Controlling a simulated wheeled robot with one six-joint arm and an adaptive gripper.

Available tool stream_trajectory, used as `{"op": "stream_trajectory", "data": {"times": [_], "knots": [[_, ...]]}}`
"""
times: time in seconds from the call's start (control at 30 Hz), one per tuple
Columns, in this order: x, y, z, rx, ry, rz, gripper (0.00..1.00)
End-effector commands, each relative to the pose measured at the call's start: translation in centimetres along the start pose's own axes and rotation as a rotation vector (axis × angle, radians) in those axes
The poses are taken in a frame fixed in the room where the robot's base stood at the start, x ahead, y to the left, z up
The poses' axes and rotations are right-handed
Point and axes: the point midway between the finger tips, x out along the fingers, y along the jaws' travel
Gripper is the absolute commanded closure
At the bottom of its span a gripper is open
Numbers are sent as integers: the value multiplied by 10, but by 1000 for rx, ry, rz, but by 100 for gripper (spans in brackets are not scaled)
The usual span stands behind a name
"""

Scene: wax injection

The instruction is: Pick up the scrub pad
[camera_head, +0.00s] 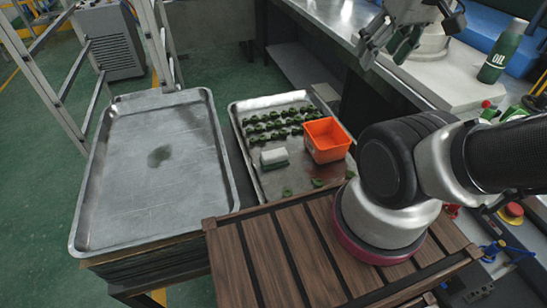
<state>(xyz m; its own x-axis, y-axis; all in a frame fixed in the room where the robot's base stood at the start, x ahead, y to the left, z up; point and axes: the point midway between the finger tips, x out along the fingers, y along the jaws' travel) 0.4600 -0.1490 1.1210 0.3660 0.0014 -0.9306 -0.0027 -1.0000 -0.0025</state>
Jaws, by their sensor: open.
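The scrub pad (274,157) is a small block with a whitish top and a dark green lower layer. It lies on the right-hand metal tray (262,191), just left of an orange box and below rows of green pieces. My gripper (384,52) is at the top right of the view, above the workbench and well apart from the pad. Its dark fingers are spread and nothing shows between them.
The orange box (327,141) stands close to the pad's right. Several green wax pieces (272,124) lie behind it. A large, bare metal tray (152,175) is at left. A slatted wooden surface (265,255) is in front. A green oil bottle (503,52) stands far right.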

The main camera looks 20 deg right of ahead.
Motion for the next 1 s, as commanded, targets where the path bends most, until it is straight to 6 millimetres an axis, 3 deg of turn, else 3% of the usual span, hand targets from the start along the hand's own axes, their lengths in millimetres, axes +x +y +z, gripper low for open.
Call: {"op": "stream_trajectory", "data": {"times": [0.17,0.37,0.67,1.0], "knots": [[4,-4,-1,-18,-16,-7,38],[40,-18,-2,-79,-185,-23,38],[120,-48,-8,-138,-463,-13,38],[236,-89,-6,143,-607,128,38]]}}
